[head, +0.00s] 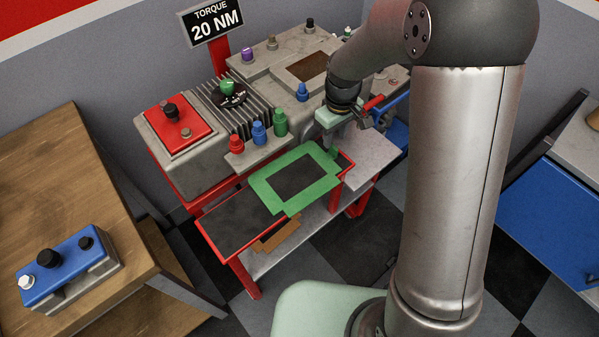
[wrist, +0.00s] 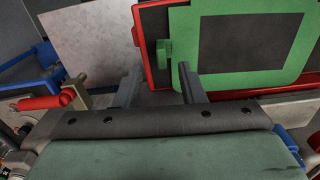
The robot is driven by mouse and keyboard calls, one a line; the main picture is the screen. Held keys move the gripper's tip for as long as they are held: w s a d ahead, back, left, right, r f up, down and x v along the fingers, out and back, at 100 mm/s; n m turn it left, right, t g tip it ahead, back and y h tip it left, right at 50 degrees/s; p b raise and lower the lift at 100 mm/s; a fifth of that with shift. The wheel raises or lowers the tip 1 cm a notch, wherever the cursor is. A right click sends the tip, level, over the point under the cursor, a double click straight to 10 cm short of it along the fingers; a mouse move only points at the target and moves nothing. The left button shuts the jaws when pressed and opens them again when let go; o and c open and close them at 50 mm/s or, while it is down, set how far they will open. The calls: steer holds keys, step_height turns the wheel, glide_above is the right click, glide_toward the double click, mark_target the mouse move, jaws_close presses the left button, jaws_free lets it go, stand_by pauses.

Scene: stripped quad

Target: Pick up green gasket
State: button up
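The green gasket (head: 318,190), a flat rectangular frame with a dark opening, lies on a dark, red-rimmed tray (head: 228,222). It also shows at upper right in the wrist view (wrist: 184,36), with a small green tab (wrist: 163,52) standing out on its left side. My gripper (head: 332,150) is near the gasket's upper right corner in the head view. In the wrist view my gripper (wrist: 157,70) is open, its two fingers apart with nothing held between them. The tab appears just beyond the fingertips, between their lines. Whether a finger touches the gasket cannot be told.
A grey machine block with red, blue and green knobs (head: 259,132) stands behind the tray. A brown gasket (head: 278,236) lies on the shelf below. A bare grey plate (head: 372,150) is right of the tray. A wooden table (head: 60,180) stands left.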

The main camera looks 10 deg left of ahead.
mark_target(334, 146)
step_height(334, 146, down, 4)
steer(key=shift+s+f+p, duration=0.1)
steer(key=shift+f+p, duration=0.15)
steer(key=shift+p, duration=0.2)
jaws_close()
steer(key=shift+r, duration=0.1)
